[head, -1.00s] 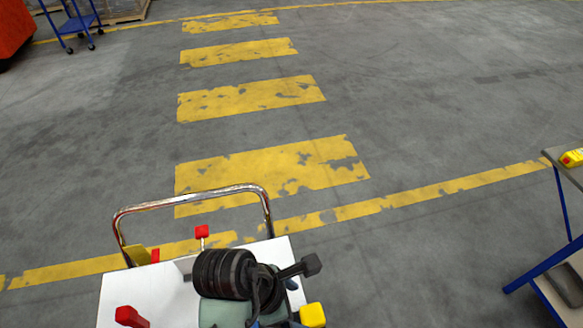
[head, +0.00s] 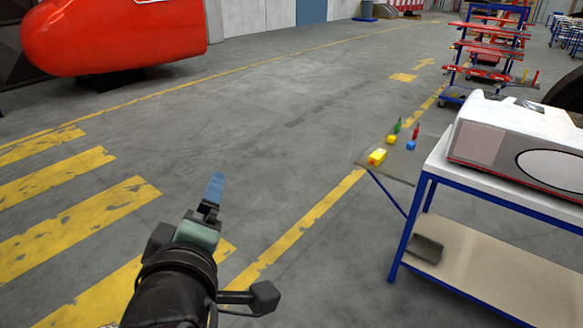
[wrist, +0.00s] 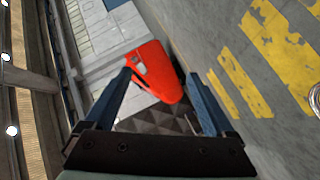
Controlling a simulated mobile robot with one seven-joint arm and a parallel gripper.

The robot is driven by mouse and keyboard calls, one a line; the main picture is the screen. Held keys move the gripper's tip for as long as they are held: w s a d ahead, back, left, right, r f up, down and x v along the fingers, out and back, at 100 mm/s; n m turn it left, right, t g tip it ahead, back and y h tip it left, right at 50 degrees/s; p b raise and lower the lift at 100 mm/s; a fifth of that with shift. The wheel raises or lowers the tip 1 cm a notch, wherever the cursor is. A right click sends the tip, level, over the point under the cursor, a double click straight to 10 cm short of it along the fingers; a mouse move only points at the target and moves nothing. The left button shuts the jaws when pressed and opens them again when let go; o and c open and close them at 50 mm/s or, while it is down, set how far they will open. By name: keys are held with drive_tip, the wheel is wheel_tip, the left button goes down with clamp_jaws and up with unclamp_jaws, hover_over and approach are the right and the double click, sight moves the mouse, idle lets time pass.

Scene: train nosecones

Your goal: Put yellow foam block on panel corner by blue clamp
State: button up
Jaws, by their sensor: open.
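My gripper (head: 214,188) is out over bare floor at the lower middle of the head view. In the wrist view its two blue fingers (wrist: 161,76) stand wide apart with nothing between them. I cannot tell whether the blue one is a clamp. The white panel is out of the head view.
Small green (head: 397,126) and red (head: 416,132) items stand on the same tabletop. A blue-framed trolley (head: 408,225) bearing a white nosecone (head: 500,135) is at the right. A red nosecone (head: 115,38) is at the far left. Open floor lies between my gripper and the tabletop.

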drive_tip(key=s+d+r+m+t, duration=0.1)
drive_tip(key=d+r+m+t, duration=0.2)
drive_tip(key=r, duration=0.5)
drive_tip(key=d+r+m+t, duration=0.3)
drive_tip(key=r+m, duration=0.1)
drive_tip(key=r, duration=0.5)
drive_tip(key=s+d+r+m+t+h, duration=0.1)
drive_tip(key=s+d+r+m+t, duration=0.2)
drive_tip(key=r, duration=0.3)
drive_tip(key=s+d+r+m+t, duration=0.3)
drive_tip(key=s+r, duration=0.3)
drive_tip(key=r, duration=0.1)
drive_tip(key=shift+s+r+m+h, duration=0.15)
drive_tip(key=shift+r+m+h, duration=0.15)
drive_tip(key=shift+m+h, duration=0.1)
